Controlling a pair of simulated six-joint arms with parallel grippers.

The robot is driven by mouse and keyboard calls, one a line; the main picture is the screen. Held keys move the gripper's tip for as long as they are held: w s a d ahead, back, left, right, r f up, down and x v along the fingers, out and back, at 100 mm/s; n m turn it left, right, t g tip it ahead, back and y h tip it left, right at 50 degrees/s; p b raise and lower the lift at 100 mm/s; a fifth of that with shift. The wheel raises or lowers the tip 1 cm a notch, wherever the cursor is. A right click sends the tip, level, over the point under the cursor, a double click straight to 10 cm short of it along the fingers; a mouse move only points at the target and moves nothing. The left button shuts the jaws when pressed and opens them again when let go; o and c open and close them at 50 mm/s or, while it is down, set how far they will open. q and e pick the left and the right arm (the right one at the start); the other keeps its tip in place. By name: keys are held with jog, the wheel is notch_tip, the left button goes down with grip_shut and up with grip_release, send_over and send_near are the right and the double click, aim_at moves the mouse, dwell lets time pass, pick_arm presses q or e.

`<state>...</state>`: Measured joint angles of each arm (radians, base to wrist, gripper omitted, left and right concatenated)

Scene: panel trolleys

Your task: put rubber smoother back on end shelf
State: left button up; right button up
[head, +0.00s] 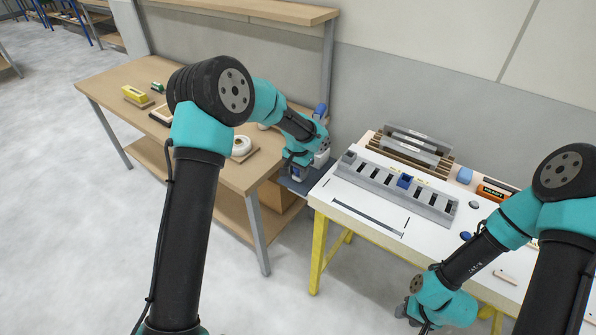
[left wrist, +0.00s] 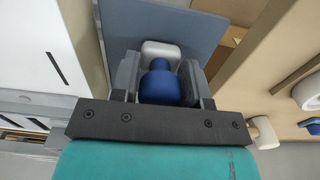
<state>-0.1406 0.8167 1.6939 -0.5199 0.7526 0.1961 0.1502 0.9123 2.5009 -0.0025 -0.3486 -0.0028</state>
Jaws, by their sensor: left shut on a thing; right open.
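The rubber smoother, with a blue rounded handle (left wrist: 160,86) and a pale block-shaped head (left wrist: 160,50), is between the fingers of my left gripper (left wrist: 161,75). The gripper is shut on it. In the head view my left gripper (head: 299,174) is low at the gap between the two tables, over the blue-grey end shelf (head: 290,186). The shelf also shows beneath the smoother in the left wrist view (left wrist: 212,38). I cannot tell whether the smoother touches it. My right gripper (head: 406,309) is open, in front of the white table.
The white table (head: 350,209) carries a grey slotted rack (head: 430,204) with a blue block (head: 404,181). The wooden table (head: 122,75) at left holds a yellow block (head: 132,93) and a white tape roll (head: 242,146). The wooden table's edge is close to the left gripper.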

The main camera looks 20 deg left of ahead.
pick_arm(q)
jog(key=shift+f, duration=0.1)
jog(key=o, duration=1.2)
notch_tip(320, 180, up, 12)
jog(key=shift+r, duration=0.1)
jog(key=shift+d, duration=0.1)
dwell(0.6)
